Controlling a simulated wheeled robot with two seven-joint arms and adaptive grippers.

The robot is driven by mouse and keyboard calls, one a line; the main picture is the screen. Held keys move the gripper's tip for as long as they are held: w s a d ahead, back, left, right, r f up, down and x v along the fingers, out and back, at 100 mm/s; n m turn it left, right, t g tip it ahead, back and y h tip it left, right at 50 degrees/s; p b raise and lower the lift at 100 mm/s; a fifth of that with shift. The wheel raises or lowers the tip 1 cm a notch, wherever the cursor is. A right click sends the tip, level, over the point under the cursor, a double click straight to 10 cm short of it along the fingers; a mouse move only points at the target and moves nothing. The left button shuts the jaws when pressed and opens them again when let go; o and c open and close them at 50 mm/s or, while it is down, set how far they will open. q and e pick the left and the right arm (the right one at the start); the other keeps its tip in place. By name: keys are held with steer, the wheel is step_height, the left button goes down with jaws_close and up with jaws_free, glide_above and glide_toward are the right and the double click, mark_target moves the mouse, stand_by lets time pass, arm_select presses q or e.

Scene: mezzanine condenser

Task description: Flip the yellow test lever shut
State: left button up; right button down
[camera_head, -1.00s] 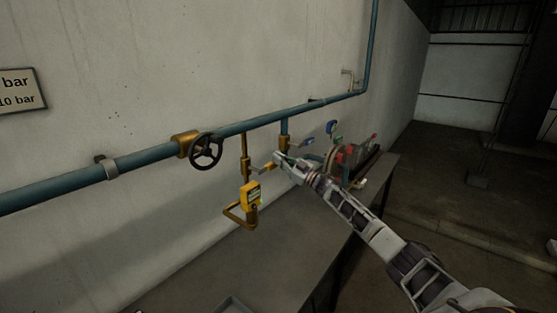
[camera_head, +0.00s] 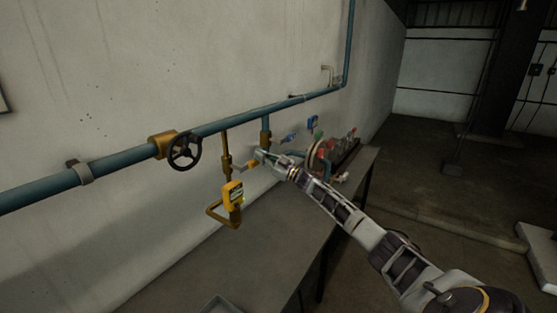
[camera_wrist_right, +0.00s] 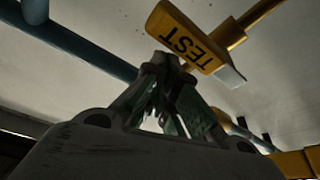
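The yellow test lever (camera_head: 251,163) sticks out to the right from a thin brass drop pipe (camera_head: 227,160) under the blue-green pipe. In the right wrist view the lever (camera_wrist_right: 187,38) fills the top middle, with "TEST" on its face. My right gripper (camera_head: 261,155) is at the lever's free end. In the right wrist view the fingertips of the right gripper (camera_wrist_right: 164,64) meet with nothing visible between them, right by the lever's lower edge. I cannot tell whether they touch it. My left gripper is out of view.
A yellow gauge box (camera_head: 233,192) hangs below the lever on the brass pipe. A black handwheel (camera_head: 184,151) is to the left. A blue-handled valve (camera_head: 289,137) and red parts stand to the right. A grey bench (camera_head: 235,258) lies below.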

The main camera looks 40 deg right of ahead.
steer(key=s+d, duration=0.3)
steer(key=s, duration=0.5)
steer(key=shift+s+r, duration=0.3)
steer(key=shift+s, duration=0.1)
stand_by(1.0)
stand_by(0.6)
